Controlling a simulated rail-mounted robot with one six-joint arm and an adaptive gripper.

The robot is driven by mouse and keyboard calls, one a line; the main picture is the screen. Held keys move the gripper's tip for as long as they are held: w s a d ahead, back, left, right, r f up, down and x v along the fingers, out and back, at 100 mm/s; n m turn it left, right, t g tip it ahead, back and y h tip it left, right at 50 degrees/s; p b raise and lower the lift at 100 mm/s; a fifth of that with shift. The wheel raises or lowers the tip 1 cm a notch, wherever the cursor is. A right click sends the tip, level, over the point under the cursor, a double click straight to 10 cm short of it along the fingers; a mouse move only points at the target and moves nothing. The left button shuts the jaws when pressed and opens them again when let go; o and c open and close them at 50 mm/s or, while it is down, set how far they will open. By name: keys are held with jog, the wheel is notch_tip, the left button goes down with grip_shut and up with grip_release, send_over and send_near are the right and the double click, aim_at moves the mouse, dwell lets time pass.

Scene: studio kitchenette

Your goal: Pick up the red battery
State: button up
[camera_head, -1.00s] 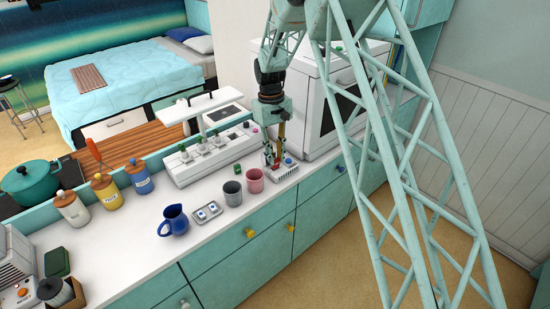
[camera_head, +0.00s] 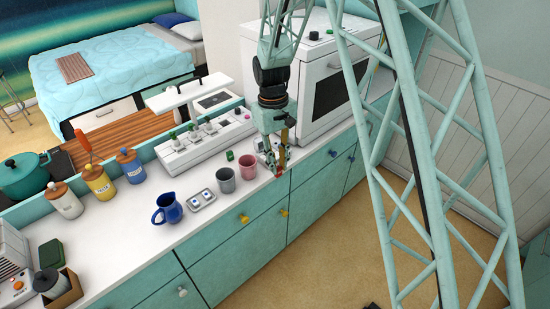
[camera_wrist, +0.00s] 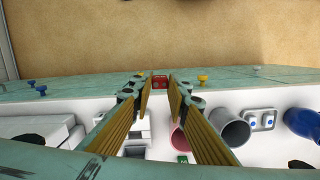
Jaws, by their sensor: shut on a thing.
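The red battery (camera_wrist: 159,82) shows as a small red block between my fingertips in the wrist view. My gripper (camera_wrist: 160,83) is shut on it, with the two yellow-lined fingers on either side. In the head view my gripper (camera_head: 281,170) points down at the counter's front edge, right of the pink cup, with a bit of red at its tips. The fingers hide most of the battery there. I cannot tell the battery's exact height above the counter.
A pink cup (camera_head: 247,167), grey cup (camera_head: 226,181), small white tray with blue-marked items (camera_head: 202,201) and blue jug (camera_head: 168,209) stand left of my gripper. A white oven-like appliance (camera_head: 330,75) stands behind. Open floor (camera_head: 330,240) lies in front.

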jog(key=shift+s+d, duration=0.15)
jog(key=shift+s, duration=0.45)
jog(key=shift+d, duration=0.1)
jog(key=shift+c, duration=0.2)
dwell(0.4)
